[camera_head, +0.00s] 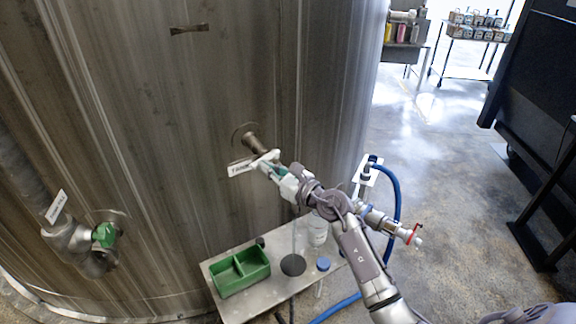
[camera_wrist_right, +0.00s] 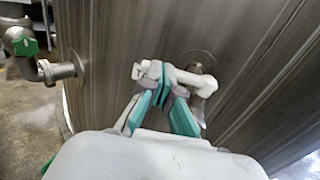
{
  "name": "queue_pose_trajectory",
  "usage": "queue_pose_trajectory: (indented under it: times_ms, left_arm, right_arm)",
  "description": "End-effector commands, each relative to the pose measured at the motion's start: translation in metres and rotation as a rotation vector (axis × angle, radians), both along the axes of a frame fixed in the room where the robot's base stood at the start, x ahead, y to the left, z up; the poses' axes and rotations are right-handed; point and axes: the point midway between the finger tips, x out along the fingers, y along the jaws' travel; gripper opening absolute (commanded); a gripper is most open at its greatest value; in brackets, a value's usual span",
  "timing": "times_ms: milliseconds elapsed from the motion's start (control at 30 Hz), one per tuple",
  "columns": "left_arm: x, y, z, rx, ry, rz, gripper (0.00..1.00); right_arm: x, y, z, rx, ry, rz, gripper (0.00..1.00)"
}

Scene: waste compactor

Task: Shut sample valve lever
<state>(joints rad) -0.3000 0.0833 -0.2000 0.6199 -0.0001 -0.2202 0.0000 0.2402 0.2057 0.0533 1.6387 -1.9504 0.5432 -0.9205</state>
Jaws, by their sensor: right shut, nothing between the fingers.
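The sample valve (camera_head: 265,158) sticks out from the steel tank wall on a short pipe (camera_head: 250,140), with a white label (camera_head: 240,168) beside it. In the right wrist view the white valve body (camera_wrist_right: 192,78) runs across just beyond the fingertips. My right gripper (camera_head: 270,168) is at the valve's front end, its grey-and-teal fingers shut with nothing held between them. In the wrist view the fingertips (camera_wrist_right: 160,78) overlap the white part; whether they touch it I cannot tell. The lever is not clearly distinct from the fingers. My left gripper is not in view.
A steel shelf (camera_head: 220,300) below the valve holds a green caddy (camera_head: 239,272) and a blue-capped bottle (camera_head: 322,265). A blue hose (camera_head: 396,200) loops on the right. A green-handled valve (camera_head: 104,235) is at left. The floor (camera_head: 450,130) at right is open.

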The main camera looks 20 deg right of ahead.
Motion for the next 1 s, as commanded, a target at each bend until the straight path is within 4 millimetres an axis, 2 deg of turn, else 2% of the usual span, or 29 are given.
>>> queue_pose_trajectory:
  times_ms: [200, 433, 1000]
  left_arm:
    - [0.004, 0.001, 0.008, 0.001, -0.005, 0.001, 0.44]
    - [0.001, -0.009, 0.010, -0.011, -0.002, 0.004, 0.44]
    - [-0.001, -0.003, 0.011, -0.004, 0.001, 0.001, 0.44]
  right_arm:
    - [0.009, 0.014, 0.002, -0.003, 0.000, 0.014, 0.00]
    - [0.014, 0.018, 0.001, -0.002, -0.001, 0.013, 0.00]
    - [0.016, 0.020, 0.000, -0.001, 0.000, 0.014, 0.00]
